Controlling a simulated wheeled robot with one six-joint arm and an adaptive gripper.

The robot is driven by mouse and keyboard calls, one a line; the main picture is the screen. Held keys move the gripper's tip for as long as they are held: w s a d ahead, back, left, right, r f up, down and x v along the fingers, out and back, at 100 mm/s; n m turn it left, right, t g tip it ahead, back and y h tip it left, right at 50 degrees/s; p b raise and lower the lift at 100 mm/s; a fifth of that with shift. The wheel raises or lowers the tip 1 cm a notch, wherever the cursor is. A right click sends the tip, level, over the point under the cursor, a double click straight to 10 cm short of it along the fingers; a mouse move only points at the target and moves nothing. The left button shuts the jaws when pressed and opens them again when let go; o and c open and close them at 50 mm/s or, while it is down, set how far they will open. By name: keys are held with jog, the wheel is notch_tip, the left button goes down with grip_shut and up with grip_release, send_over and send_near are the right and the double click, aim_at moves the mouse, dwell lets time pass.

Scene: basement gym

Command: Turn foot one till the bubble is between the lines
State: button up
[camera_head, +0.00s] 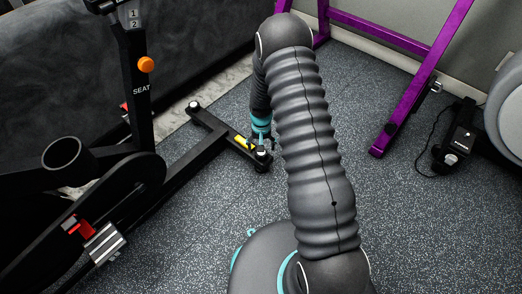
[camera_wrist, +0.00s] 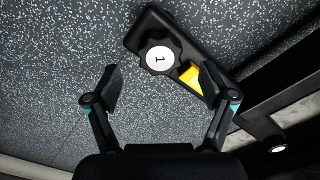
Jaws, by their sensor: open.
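Foot one is a black lobed knob with a white cap marked 1 (camera_wrist: 159,59), on the end of a black stabiliser bar (camera_wrist: 135,36). My gripper (camera_wrist: 161,84) is open, its two fingers apart on either side below the knob in the wrist view, holding nothing. A yellow piece (camera_wrist: 192,79) sits on the bar beside the knob, partly hidden by the right finger. No bubble or lines can be made out. In the head view my gripper (camera_head: 261,138) is down at the near end of the bar, by the yellow piece (camera_head: 241,142).
The exercise bike's black frame (camera_head: 140,90) and pedal (camera_head: 104,243) stand at the left. Another foot (camera_head: 193,104) is at the bar's far end. A purple rack (camera_head: 420,85) and a small black device (camera_head: 455,140) with a cable are at the right. Speckled floor (camera_head: 400,230) is clear between.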

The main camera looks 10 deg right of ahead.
notch_tip(320, 180, up, 8)
jog(key=shift+r, duration=0.25)
jog(key=shift+s, duration=0.1)
dwell(0.4)
